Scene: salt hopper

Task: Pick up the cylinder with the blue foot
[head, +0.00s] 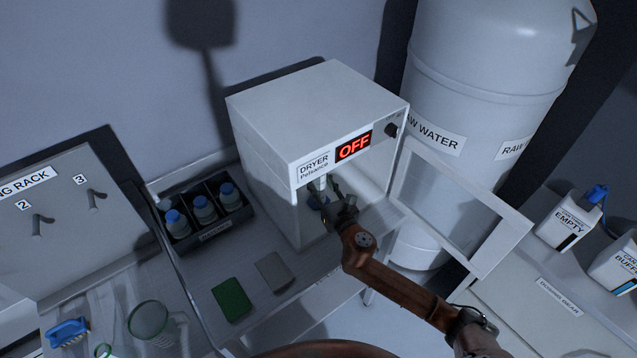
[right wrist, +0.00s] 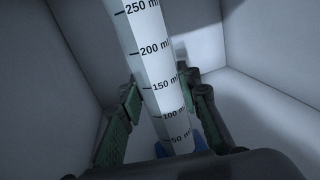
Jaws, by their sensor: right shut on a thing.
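The graduated cylinder (right wrist: 155,62) with a blue foot (right wrist: 164,148) stands inside the dryer (head: 284,117), whose display reads OFF. Its marks run from 50 ml to 250 ml in the right wrist view. In the head view the right gripper (head: 329,203) reaches in through the dryer opening. My left gripper is not in view.
The dryer door (head: 458,205) hangs open to the right of my right arm. A black crate with several blue-capped bottles (head: 204,209) stands left of the dryer. Green (head: 231,299) and grey (head: 273,271) pads lie in front. A raw water tank (head: 480,90) stands behind right.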

